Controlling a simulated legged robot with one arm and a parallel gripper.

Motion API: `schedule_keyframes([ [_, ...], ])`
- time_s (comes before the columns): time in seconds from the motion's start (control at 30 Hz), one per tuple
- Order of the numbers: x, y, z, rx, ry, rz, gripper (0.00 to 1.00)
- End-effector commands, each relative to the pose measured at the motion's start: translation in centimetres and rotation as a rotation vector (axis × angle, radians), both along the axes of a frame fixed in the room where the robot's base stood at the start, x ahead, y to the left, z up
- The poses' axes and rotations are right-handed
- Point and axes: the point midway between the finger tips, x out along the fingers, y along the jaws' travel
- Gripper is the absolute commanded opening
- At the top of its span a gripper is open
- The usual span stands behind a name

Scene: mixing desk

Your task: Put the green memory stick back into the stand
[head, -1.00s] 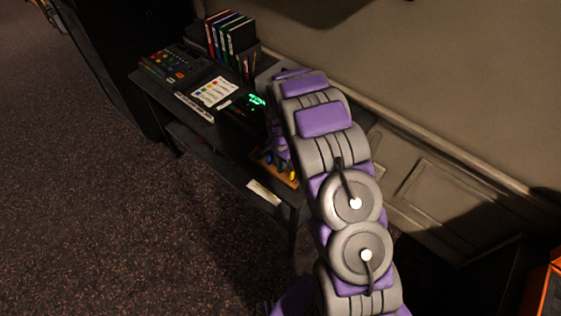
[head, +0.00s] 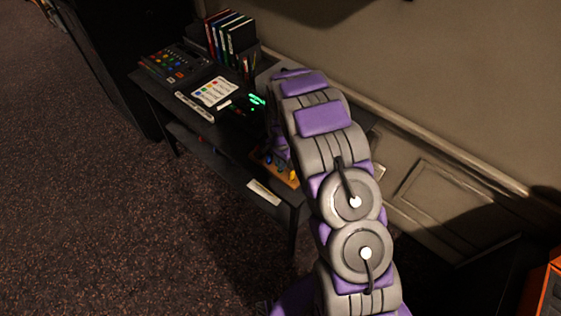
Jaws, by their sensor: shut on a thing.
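My gripper (head: 277,150) shows only in part, as purple pieces beside my arm, low over the right part of the desk. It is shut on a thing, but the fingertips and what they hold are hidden. I cannot make out the green memory stick. A wooden stand (head: 290,181) sits on the desk's front right, just below my gripper. Small blue and yellow sticks (head: 292,175) stand in it. My arm hides its right and back part, and I cannot tell whether the held thing touches it.
On the dark desk stand a mixer (head: 166,63), a sheet with coloured squares (head: 214,91), a device with a green lit display (head: 257,99), pens (head: 248,66) and several binders (head: 230,33). A pale label (head: 264,192) is at the front edge. The wall is close behind.

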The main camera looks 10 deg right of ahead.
Motion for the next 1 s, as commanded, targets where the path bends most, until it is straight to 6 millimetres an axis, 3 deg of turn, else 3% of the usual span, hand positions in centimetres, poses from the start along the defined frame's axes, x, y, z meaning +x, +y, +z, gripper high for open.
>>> schedule_keyframes([
  [0.57,-0.01,0.00,-1.05,0.000,0.000,0.000,0.00],
  [0.6,0.00,0.00,-1.05,0.000,0.000,0.000,0.13],
  [0.8,0.01,0.00,-1.01,0.000,0.000,0.000,0.32],
  [0.9,0.01,0.00,-1.00,0.000,0.000,0.000,0.41],
  [1.0,0.00,-0.01,-1.00,0.000,0.000,0.000,0.41],
])
